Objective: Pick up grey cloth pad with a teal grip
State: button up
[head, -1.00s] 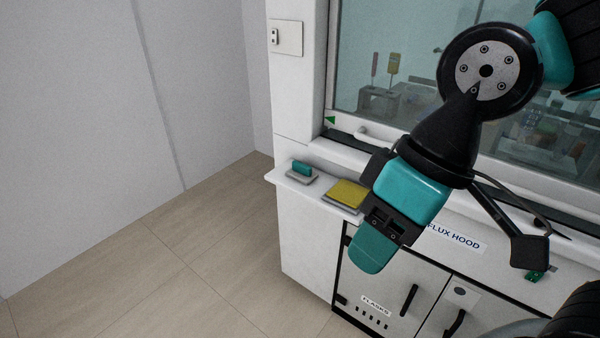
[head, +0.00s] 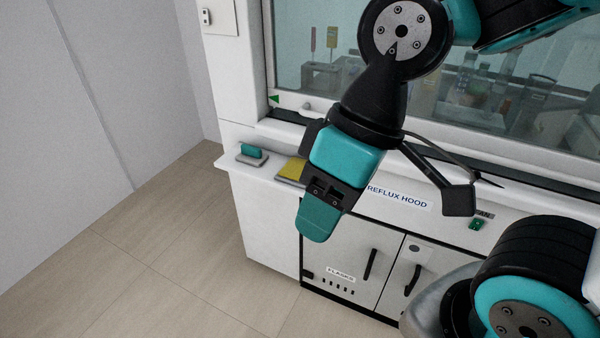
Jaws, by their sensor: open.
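The grey cloth pad with a teal grip (head: 251,155) lies at the left end of the white ledge in front of the hood. Its teal block stands up on the flat grey base. My gripper (head: 318,222) hangs in front of the ledge, to the right of the pad and apart from it.
A yellow pad (head: 291,170) lies on the ledge (head: 236,165) right of the teal-gripped pad, partly behind my gripper. The hood's glass sash (head: 300,70) is behind, with glassware inside. Cabinet doors (head: 345,250) are below. Floor at left is clear.

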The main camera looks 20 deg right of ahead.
aim_at(249, 155)
jog(key=u, duration=0.05)
jog(key=k, duration=0.6)
jog(key=z, duration=0.25)
jog(key=i, duration=1.5)
jog(key=u, duration=0.75)
